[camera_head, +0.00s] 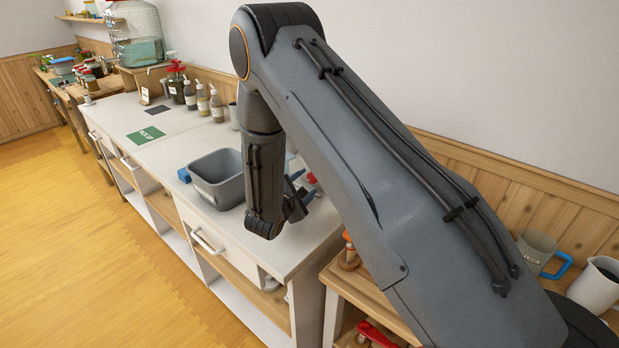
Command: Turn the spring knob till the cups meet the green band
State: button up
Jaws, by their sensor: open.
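My gripper (303,188) hangs at the end of my arm over the right part of the white counter (285,243). It shows only in part behind my wrist, with its fingers apart. A small red and white thing (311,179) stands close behind the fingers; it is mostly covered, and I cannot tell whether it bears the spring knob. I cannot make out the cups or the green band. I see nothing held in the fingers.
Several bottles (203,100) line the wall. A green mat (146,136) lies farther left. A large glass jar (137,35) stands at the back. My arm covers the right side.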

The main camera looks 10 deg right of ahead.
aim_at(311, 179)
jog(key=shift+p+x, duration=0.55)
jog(key=shift+x, duration=1.45)
jog(key=c, duration=1)
